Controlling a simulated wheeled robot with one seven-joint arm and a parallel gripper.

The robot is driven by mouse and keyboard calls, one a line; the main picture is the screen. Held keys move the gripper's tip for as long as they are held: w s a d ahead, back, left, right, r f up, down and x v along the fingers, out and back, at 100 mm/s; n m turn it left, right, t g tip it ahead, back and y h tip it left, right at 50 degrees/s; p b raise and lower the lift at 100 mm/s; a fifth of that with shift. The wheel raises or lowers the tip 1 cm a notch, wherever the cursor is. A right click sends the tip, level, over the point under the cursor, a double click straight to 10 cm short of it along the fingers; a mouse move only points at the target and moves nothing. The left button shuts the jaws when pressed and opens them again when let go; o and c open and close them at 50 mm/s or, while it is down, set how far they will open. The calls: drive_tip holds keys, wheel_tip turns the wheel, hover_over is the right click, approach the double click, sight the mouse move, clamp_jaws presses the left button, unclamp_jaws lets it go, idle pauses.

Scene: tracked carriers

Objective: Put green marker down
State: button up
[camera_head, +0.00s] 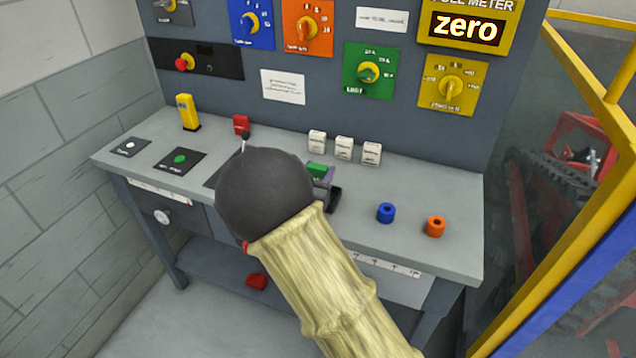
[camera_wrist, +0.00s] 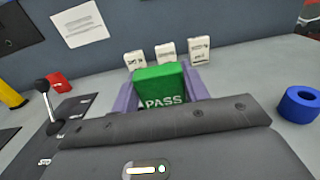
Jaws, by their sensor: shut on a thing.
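The green marker (camera_wrist: 160,86), a block lettered PASS, is between the two purple fingers of my gripper (camera_wrist: 163,92) in the wrist view. My gripper is shut on it. In the head view the green marker (camera_head: 318,170) shows just past the dark round end of my arm, with my gripper (camera_head: 326,176) largely hidden behind it. The marker is over the grey bench top (camera_head: 430,195). I cannot tell whether its underside touches the bench.
Several white blocks (camera_head: 343,148) stand behind the marker. A blue ring (camera_head: 386,213) and an orange ring (camera_head: 436,226) lie to the right. A lever (camera_wrist: 45,100), a red block (camera_head: 241,124) and a yellow block (camera_head: 188,112) are left. Bare bench lies between the white blocks and rings.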

drive_tip(key=shift+f, duration=1.75)
drive_tip(key=shift+f, duration=0.1)
drive_tip(key=o, duration=1)
drive_tip(key=shift+w, duration=0.1)
drive_tip(key=v, duration=1.2)
drive_tip(key=shift+b, duration=0.3)
